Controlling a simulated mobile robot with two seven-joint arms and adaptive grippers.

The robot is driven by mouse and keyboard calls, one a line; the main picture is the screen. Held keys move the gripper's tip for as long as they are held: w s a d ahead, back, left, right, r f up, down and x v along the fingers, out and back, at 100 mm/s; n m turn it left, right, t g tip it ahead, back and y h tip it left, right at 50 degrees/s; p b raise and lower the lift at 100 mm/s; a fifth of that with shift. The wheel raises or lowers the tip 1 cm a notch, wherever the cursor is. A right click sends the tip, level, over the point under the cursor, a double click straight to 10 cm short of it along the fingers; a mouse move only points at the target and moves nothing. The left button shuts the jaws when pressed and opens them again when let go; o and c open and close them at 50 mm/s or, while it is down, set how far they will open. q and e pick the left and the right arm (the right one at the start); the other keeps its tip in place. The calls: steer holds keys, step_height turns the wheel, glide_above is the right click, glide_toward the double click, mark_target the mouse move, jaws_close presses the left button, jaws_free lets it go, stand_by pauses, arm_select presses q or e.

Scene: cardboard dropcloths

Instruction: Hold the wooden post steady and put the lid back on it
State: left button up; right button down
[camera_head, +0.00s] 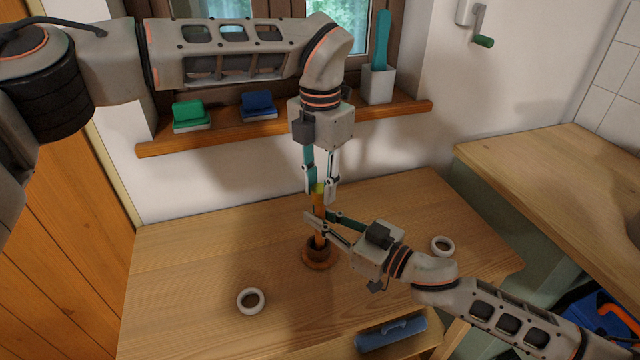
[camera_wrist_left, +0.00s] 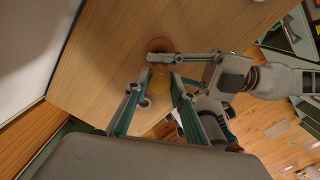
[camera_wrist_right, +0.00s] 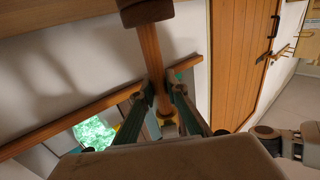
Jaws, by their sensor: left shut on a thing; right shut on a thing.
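The wooden post (camera_head: 319,241) stands upright in a round brown base (camera_head: 318,262) on the table. My right gripper (camera_head: 322,222) is shut around the post's shaft from the right; the shaft (camera_wrist_right: 151,52) also shows between its fingers in the right wrist view. My left gripper (camera_head: 320,186) points down from above and is shut on a small yellow lid (camera_head: 319,188) at the post's top. The lid shows between the left fingertips in the left wrist view (camera_wrist_left: 159,82). Whether the lid is seated or just above the post is hidden by the fingers.
Two white rings (camera_head: 251,300) (camera_head: 442,246) lie on the wooden table (camera_head: 190,260), left and right of the post. A blue object (camera_head: 391,333) lies at the front. A windowsill (camera_head: 230,132) with brushes and a white pot (camera_head: 378,84) runs behind.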

arm_select(q)
steer(key=m, duration=1.4)
steer(key=shift+m, duration=0.3)
steer(key=m, duration=0.7)
steer(key=shift+s, duration=0.1)
steer(key=m, duration=0.3)
steer(key=shift+m, duration=0.3)
steer(key=m, duration=0.5)
steer(key=o, duration=0.9)
